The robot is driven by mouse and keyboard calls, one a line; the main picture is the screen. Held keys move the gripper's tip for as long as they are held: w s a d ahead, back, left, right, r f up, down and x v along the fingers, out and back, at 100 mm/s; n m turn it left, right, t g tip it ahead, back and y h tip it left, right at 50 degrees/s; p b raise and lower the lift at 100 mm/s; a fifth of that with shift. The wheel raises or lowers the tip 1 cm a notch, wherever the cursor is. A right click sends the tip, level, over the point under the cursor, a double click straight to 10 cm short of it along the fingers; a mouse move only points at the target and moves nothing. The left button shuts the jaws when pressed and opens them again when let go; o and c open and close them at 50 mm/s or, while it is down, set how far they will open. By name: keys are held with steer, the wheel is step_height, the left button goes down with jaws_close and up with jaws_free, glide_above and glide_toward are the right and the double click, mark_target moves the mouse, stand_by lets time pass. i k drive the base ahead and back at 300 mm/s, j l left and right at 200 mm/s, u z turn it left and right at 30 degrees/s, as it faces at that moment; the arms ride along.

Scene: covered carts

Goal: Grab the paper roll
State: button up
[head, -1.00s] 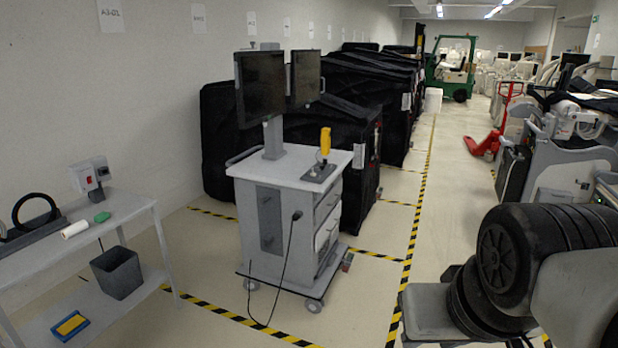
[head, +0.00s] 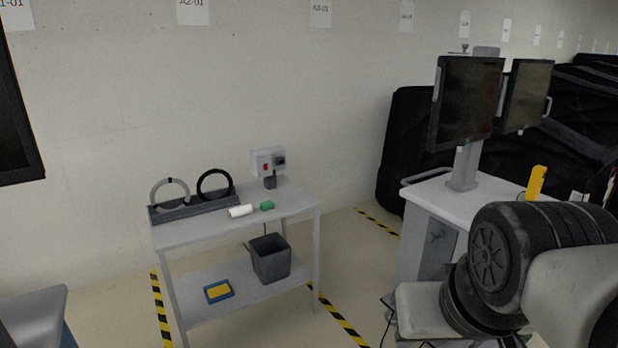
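The paper roll (head: 241,211) is a small white cylinder lying on its side on the top of a grey two-level table (head: 180,236) by the wall. It lies near the front edge, just left of a green object (head: 267,205). Nothing covers it. My arm shows large at the lower right, well apart from the table and the roll. I cannot make out my gripper's fingers in this view.
A rack with two rings (head: 192,207) and a switch box (head: 268,162) stand behind the roll. The lower shelf holds a dark bin (head: 270,258) and a blue-yellow item (head: 218,291). A monitor cart (head: 428,203) stands to the right. Floor shows between table and cart.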

mark_target(247, 209)
steer(key=i+j+u, duration=0.1)
steer(key=i+u, duration=0.2)
steer(key=i, duration=0.45)
steer(key=i+l+u, duration=0.1)
steer(key=i+u, duration=0.2)
steer(key=i, duration=0.4)
steer(key=i+u, duration=0.15)
steer(key=i, duration=0.4)
steer(key=i+l+u, duration=0.2)
steer(key=i, duration=0.4)
steer(key=i+u, duration=0.15)
steer(key=i, duration=0.4)
